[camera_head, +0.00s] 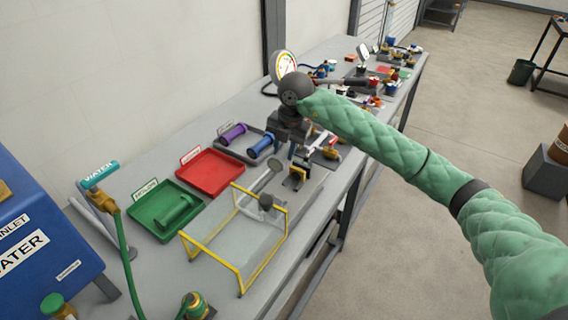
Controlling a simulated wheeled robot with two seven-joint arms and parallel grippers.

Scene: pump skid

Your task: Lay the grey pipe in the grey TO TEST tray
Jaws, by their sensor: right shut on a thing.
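My right gripper (296,147) points down over the bench, beyond the yellow guard frame. It is shut on the grey pipe (301,153), of which only a small pale part shows below the dark gripper body; the rest is hard to make out. The grey tray (246,155) stands left of the gripper, a short way off; its label is too small to read. A purple pipe (234,134) and a blue pipe (262,146) lie in it. My left gripper is not in view.
A red tray (209,172) stands empty beside the grey one. A green tray (153,220) holds a green pipe (174,214). The yellow-framed clear guard (240,274) stands in front, with a pale rod (263,180) near it. A round gauge (283,66) stands behind my right wrist.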

